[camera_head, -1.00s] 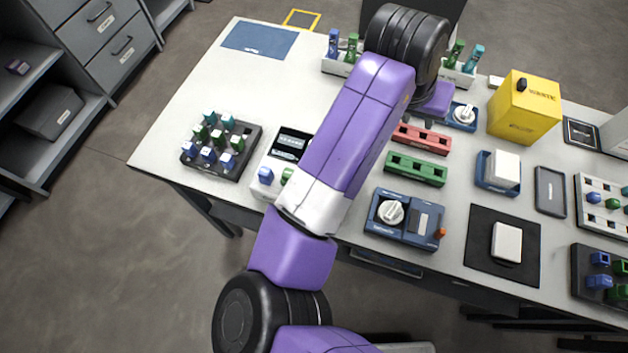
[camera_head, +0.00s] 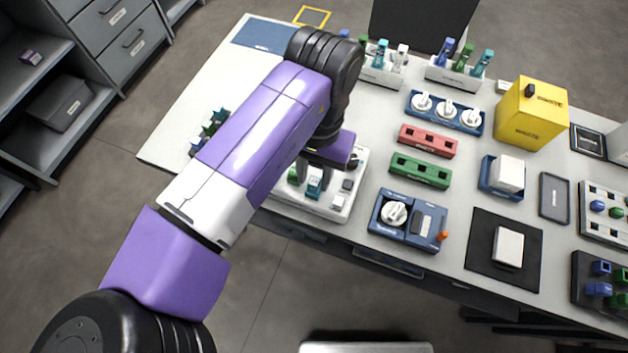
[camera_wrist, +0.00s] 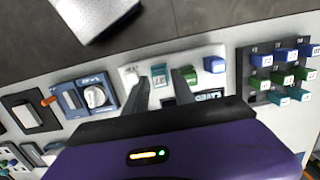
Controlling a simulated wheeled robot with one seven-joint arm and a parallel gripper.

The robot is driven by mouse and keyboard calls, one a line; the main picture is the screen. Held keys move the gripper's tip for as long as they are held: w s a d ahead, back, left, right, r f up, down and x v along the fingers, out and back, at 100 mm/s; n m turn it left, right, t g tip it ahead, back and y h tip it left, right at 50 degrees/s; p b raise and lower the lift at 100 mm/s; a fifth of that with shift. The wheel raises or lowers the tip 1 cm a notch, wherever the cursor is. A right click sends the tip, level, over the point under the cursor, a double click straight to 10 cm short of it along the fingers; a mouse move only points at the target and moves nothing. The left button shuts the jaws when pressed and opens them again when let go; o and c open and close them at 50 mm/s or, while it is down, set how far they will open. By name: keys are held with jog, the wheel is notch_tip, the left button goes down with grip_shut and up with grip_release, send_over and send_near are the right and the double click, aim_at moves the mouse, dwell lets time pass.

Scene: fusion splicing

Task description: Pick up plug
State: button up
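My gripper (camera_head: 314,173) is over a white panel (camera_head: 342,203) near the table's front edge, partly hidden by my arm. In the wrist view my gripper (camera_wrist: 161,76) is open, with its two dark fingers apart. A teal plug (camera_wrist: 158,79) shows between the fingers; I cannot tell how far below them it is. It also shows in the head view as a teal plug (camera_head: 314,188). A green plug (camera_wrist: 189,73) and a blue plug (camera_wrist: 214,65) stand to its right on the panel in the wrist view.
A dark rack with several plugs (camera_wrist: 285,75) is right of the panel in the wrist view. A blue device with a white dial (camera_head: 395,213), a green block (camera_head: 420,171) and a red block (camera_head: 428,140) stand to the right. A yellow bin (camera_head: 530,113) is farther back.

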aim_at(314, 181)
jog(key=shift+s+f, duration=0.1)
jog(key=shift+f, duration=1)
grip_shut()
notch_tip(314, 181, up, 20)
jog(key=shift+c, duration=1.5)
grip_release()
grip_shut()
jog(key=shift+f, duration=0.1)
